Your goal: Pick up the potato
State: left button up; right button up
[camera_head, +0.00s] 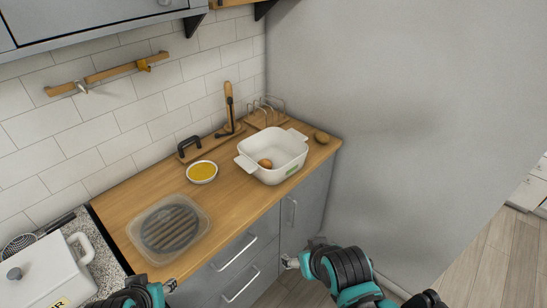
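A brown, rounded, potato-like item (321,137) lies on the wooden counter at its right end, near the grey wall. Another brown-orange rounded item (265,163) lies inside the white two-handled tub (285,143); it is too small to tell whether it is a potato. My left gripper (170,285) is at the bottom, at the counter's front edge, far from both items. My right gripper (290,263) is in front of the lower cabinets, below the counter top and apart from both items. Neither gripper's finger opening shows clearly.
A yellow-filled white bowl (202,172), a clear-rimmed container (169,230) and a wooden rack (267,113) stand on the counter (222,210). A white lidded pot (47,272) is at lower left. The plain grey wall (400,120) bounds the counter's right end.

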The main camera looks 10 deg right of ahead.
aim_at(321, 138)
jog(key=i+l+u, duration=0.1)
jog(key=i+l, duration=0.25)
jog(key=l, duration=0.3)
jog(key=i+l+u, duration=0.15)
jog(key=i+l, duration=0.2)
jog(key=l, duration=0.3)
jog(key=i+l+u, duration=0.15)
jog(key=l, duration=0.2)
jog(key=i+l+u, duration=0.1)
jog(key=l, duration=0.25)
jog(key=i, duration=0.1)
